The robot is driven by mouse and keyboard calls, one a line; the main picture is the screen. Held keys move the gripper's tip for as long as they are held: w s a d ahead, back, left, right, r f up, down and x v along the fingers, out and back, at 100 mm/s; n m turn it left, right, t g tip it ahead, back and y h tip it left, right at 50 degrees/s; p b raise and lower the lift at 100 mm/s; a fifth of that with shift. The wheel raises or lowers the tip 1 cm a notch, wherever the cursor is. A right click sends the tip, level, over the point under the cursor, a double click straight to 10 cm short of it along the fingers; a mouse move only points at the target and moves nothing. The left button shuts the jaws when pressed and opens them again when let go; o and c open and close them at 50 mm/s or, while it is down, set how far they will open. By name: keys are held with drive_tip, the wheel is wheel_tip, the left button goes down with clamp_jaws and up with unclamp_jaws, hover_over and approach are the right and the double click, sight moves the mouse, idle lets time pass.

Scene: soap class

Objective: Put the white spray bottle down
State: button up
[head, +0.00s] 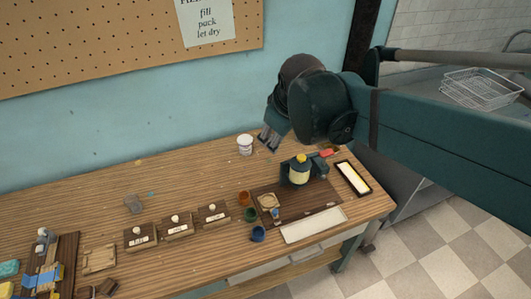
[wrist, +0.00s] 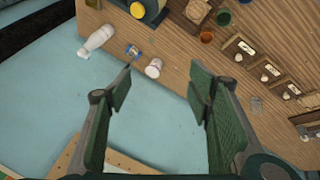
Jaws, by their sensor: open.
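A white bottle (wrist: 97,40), which looks like the spray bottle, is on the wooden table (wrist: 175,45) near its wall-side edge, at the upper left of the wrist view. It seems to stand upright, leaning only by perspective; its spray head is too small to make out. In the head view I cannot pick it out, probably because my arm covers it. My gripper (head: 269,139) is above the back of the table in the head view. In the wrist view my gripper (wrist: 160,88) is open, with nothing between its fingers, and apart from the bottle.
A white tub (head: 245,145) stands near my fingers. A yellow-topped dark machine (head: 299,170), small coloured cups (head: 246,198) and labelled boxes (head: 177,227) stand further forward. The table's left middle has free room.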

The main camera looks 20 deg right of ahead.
drive_tip(key=s+a+f+m, duration=0.1)
drive_tip(key=s+a+m, duration=0.1)
drive_tip(key=s, duration=0.4)
drive_tip(key=s+a+f+m+t+y, duration=0.1)
drive_tip(key=s+a+f+m, duration=0.1)
drive_tip(key=s, duration=0.3)
drive_tip(key=shift+s+a+f+m, duration=0.2)
drive_tip(key=shift+s+a+m, duration=0.15)
drive_tip(key=shift+a+m, duration=0.45)
drive_tip(key=shift+d+f, duration=0.1)
drive_tip(key=shift+d, duration=0.05)
wheel_tip(320, 180, down, 5)
drive_tip(key=b, duration=0.4)
drive_tip(key=shift+r+b, duration=0.2)
drive_tip(key=shift+b, duration=0.2)
